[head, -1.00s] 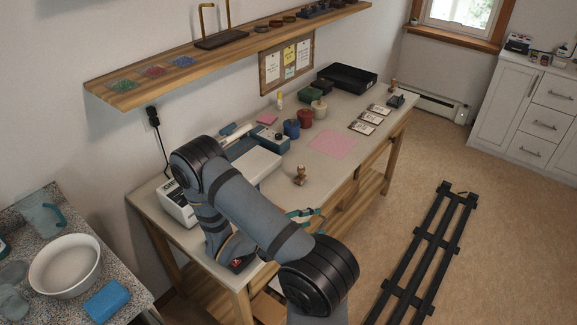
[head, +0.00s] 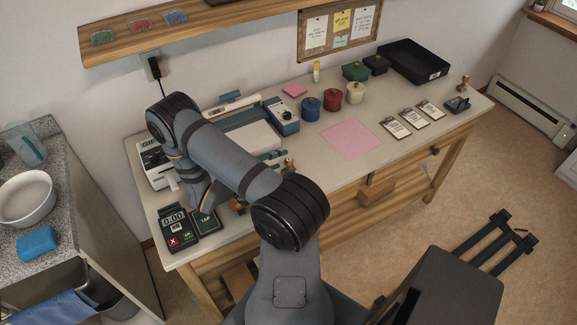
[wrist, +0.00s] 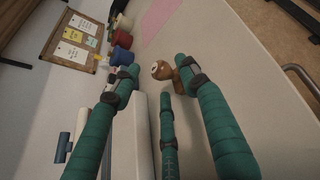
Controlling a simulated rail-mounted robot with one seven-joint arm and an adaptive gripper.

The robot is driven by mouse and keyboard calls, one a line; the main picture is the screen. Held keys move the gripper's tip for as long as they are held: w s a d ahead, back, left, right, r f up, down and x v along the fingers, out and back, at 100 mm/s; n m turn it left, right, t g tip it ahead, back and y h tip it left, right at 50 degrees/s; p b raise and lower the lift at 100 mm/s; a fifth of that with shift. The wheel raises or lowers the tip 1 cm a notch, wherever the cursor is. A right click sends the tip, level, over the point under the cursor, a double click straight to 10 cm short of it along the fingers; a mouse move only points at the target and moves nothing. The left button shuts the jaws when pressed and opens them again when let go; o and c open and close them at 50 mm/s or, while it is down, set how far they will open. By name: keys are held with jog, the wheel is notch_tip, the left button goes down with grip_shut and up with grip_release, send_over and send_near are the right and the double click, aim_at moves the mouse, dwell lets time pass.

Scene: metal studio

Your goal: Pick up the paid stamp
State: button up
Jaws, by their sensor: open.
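A wooden-handled stamp (head: 289,163) stands on the table, right of the white-and-blue machine. Its rounded brown handle (wrist: 162,70) shows in the wrist view; I cannot read any marking to tell whether it is the paid stamp. My gripper (wrist: 158,72) has teal fingers spread apart, with the handle in the gap near the right fingertip. Whether they touch is unclear. In the head view the fingers (head: 272,157) are close beside the stamp, partly hidden by my arm. Another wooden-handled stamp (head: 463,83) stands at the table's far right end.
A white-and-blue machine (head: 250,138) and a card terminal (head: 178,228) are on the left. Blue, red and white pots (head: 331,97) stand behind a pink sheet (head: 352,139). Cards (head: 412,117), a dark stamp-like item (head: 457,104) and a black tray (head: 413,62) lie right.

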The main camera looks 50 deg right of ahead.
aim_at(286, 163)
jog(key=shift+p+x, duration=0.45)
jog(key=shift+x, duration=1.55)
jog(key=shift+s, duration=0.1)
jog(key=shift+c, duration=0.9)
grip_shut()
jog(key=shift+r, duration=0.1)
